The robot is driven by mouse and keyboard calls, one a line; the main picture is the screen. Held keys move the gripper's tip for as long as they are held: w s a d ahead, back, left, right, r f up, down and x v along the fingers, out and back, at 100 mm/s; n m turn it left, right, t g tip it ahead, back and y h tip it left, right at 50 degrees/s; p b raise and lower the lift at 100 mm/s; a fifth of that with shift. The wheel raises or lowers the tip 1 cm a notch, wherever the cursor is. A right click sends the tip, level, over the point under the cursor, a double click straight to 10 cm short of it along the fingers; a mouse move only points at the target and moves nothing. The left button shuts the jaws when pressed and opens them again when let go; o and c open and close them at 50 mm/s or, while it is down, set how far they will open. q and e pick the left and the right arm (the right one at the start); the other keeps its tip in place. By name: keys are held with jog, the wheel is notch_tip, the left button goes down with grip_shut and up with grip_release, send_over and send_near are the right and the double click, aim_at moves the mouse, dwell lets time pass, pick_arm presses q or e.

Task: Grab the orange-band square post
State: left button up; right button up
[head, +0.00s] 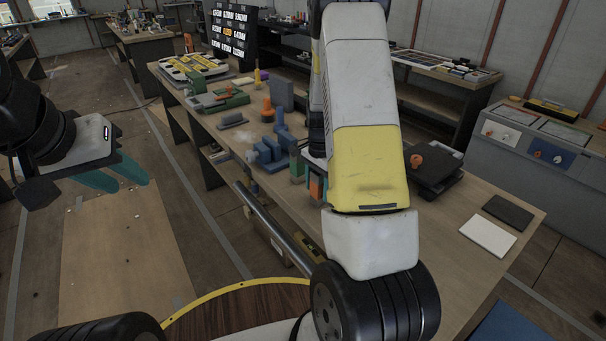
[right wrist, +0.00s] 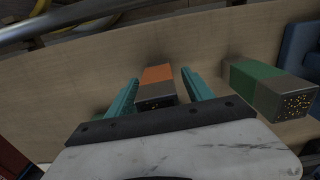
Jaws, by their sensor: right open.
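The orange-band square post (right wrist: 158,74) is grey with an orange band and stands between the fingers of my right gripper (right wrist: 160,75) in the right wrist view. There are gaps on both sides of it, and my right gripper is open. In the head view the post's orange band (head: 316,187) shows just left of my right arm, which hides much of the area. My left gripper (head: 118,177) is over the floor at the left, its teal fingers apart and empty.
A green-band post (right wrist: 256,80) stands to the right of the right gripper in the wrist view. Several blue blocks (head: 270,150) stand left of the right arm on the wooden workbench (head: 440,240). A dark box with an orange knob (head: 416,160) lies right of the arm.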

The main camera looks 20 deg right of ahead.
jog(key=shift+c, duration=0.4)
grip_shut()
jog(key=shift+r, duration=0.1)
